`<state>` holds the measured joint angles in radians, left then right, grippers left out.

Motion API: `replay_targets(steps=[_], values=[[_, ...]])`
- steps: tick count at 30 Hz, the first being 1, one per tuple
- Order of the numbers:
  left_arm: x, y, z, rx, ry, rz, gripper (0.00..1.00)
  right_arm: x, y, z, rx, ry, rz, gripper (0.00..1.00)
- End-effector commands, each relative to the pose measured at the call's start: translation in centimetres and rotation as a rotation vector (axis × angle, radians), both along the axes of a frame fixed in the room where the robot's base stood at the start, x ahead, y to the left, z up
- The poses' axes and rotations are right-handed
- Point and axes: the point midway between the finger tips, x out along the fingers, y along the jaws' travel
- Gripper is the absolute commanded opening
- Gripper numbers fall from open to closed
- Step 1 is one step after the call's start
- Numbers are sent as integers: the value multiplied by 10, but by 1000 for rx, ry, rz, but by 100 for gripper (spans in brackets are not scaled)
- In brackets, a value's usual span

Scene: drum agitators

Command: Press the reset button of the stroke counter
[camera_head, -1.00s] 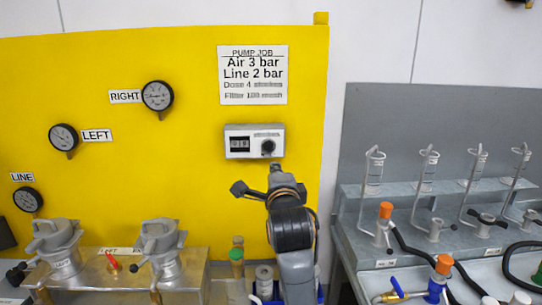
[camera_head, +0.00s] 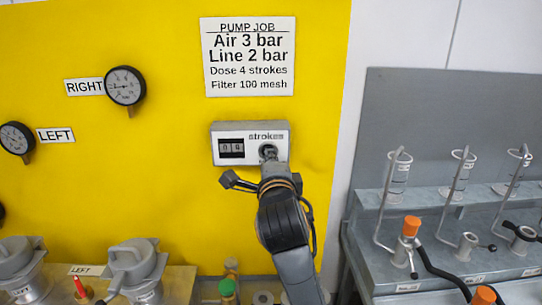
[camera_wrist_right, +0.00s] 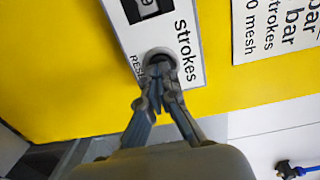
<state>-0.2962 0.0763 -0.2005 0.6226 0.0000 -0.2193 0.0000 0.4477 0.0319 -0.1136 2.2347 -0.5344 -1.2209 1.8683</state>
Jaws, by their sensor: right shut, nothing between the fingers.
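The stroke counter (camera_head: 221,131) is a pale box on the yellow panel, below the pump job sign. Its dark digit window (camera_head: 231,148) is on the left; I cannot read the digits surely. The round dark reset button (camera_head: 268,151) is at its right, partly hidden by my right gripper (camera_head: 268,158). In the right wrist view, the right gripper (camera_wrist_right: 159,82) is shut and empty, its tips at the lower edge of the dark button (camera_wrist_right: 159,56). I cannot tell whether they touch it. My left gripper is not in view.
The job sign (camera_head: 248,57) hangs above the counter. Gauges, among them the right gauge (camera_head: 124,86), are on the panel to the left. Metal pots (camera_head: 137,265) stand at lower left. A grey bench (camera_head: 437,262) with glass tubes and an orange-capped valve (camera_head: 411,226) is at right.

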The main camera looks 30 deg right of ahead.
Motion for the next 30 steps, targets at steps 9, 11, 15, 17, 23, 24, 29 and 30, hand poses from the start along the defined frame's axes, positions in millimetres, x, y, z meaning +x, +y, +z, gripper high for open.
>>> replay_targets(steps=[9, 11, 15, 17, 23, 24, 29, 30], values=[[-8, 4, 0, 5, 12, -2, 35, -2, 1, 0, 0, 1, -1, 0], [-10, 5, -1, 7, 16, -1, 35, -2, 1, 0, 0, 1, -1, 0], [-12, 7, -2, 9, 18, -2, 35, 2, 0, -1, 3, 0, -1, 0], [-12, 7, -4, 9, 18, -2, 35, 6, -2, -1, 5, 0, -1, 0], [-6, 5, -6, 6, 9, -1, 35, 18, -8, 0, 2, -1, 0, 0], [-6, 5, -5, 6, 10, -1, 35, 18, -8, 0, 1, -1, 0, 0], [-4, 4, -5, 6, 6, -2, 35, 18, -8, 0, -1, -2, -1, 0], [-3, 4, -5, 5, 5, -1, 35, 18, -8, 0, 0, -2, -1, 0]])
